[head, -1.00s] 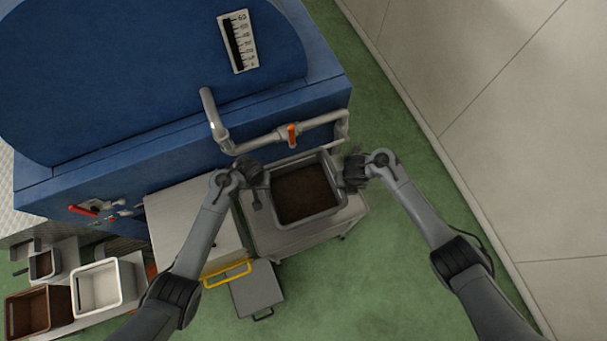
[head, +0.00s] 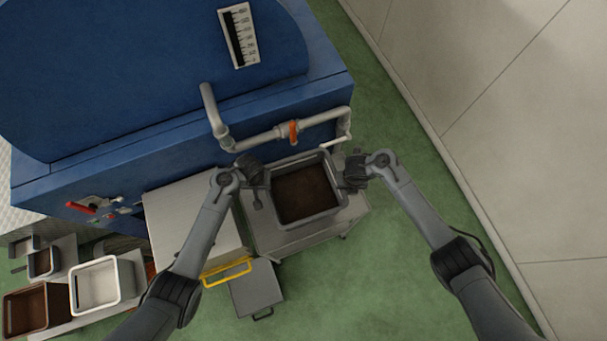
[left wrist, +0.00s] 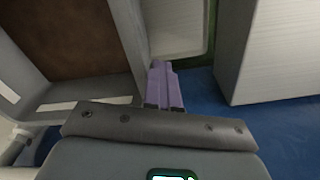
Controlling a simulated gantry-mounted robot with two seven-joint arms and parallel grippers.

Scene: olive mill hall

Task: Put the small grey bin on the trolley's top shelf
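A grey bin (head: 333,170) with dark brown contents stands upright in the middle of the head view; its inside and wall also show in the left wrist view (left wrist: 125,35). It rests on a light grey stand (head: 290,241). My left gripper (head: 260,193) is at the bin's left wall. In the left wrist view its purple fingers (left wrist: 163,85) lie close together beside the bin's wall; whether they pinch it is unclear. My right gripper (head: 350,178) is at the bin's right wall, its fingertips hidden. A pale flat-topped unit with a yellow handle (head: 228,272), possibly the trolley, stands to the left.
A blue machine (head: 190,150) with a pipe and orange-handled valve (head: 293,132) stands behind the bin. A white bin (head: 97,285), a brown-lined bin (head: 36,309) and a smaller dark bin (head: 43,263) are at lower left. Green floor is open at right.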

